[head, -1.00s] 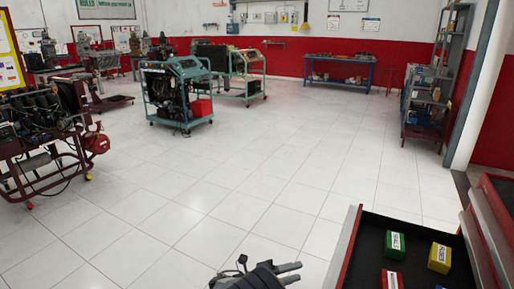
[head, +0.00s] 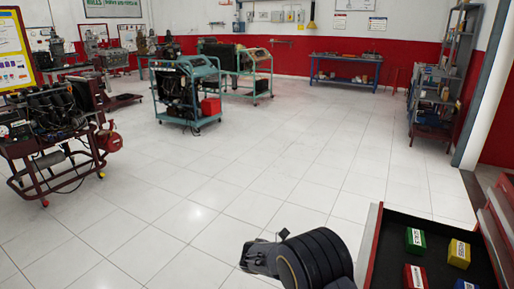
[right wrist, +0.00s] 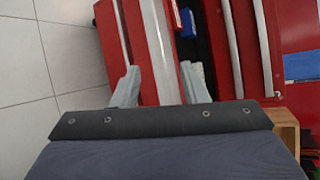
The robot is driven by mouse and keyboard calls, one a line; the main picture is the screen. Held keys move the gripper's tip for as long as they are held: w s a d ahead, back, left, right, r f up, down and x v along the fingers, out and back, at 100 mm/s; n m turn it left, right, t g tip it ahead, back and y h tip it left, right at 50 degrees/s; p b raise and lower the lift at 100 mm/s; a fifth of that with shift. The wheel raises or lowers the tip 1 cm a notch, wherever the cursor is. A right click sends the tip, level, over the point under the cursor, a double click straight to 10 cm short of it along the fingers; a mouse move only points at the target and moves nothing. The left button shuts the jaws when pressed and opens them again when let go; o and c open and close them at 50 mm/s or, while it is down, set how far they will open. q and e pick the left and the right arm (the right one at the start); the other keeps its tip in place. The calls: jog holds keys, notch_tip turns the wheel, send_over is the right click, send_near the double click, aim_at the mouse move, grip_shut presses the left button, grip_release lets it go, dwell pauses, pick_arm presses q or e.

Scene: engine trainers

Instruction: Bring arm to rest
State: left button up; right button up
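My right gripper (right wrist: 158,88) shows in the right wrist view with its two pale fingers spread apart and nothing between them. Behind the fingers are the red drawer fronts and pale edges of a cabinet (right wrist: 112,35). In the head view a dark, ringed arm part of mine (head: 318,258) stands at the bottom middle, left of the open drawer. No fingertips can be made out there. My left gripper cannot be made out in either view.
An open drawer (head: 378,232) at lower right holds a green box (head: 415,240), a yellow box (head: 459,253), a red box (head: 415,277) and a blue one (head: 466,285). Engine stands (head: 186,95) are farther off. The tiled floor (head: 200,185) between is clear.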

jog(key=s+d+r+m+g+y+p, duration=0.2)
jog(key=s+d+r+m+y+p, duration=0.45)
jog(key=s+r+m+y, duration=0.65)
jog(key=s+a+r+m+t+y+p, duration=0.1)
jog(key=s+a+r+m+t+y, duration=0.1)
jog(key=s+m, duration=0.6)
jog(key=s+a+r+m+t+y+p, duration=0.2)
jog(key=s+r+m+t, duration=0.3)
jog(key=m, duration=0.8)
jog(key=s+r, duration=0.2)
jog(key=s, duration=0.1)
jog(key=shift+s+y, duration=0.3)
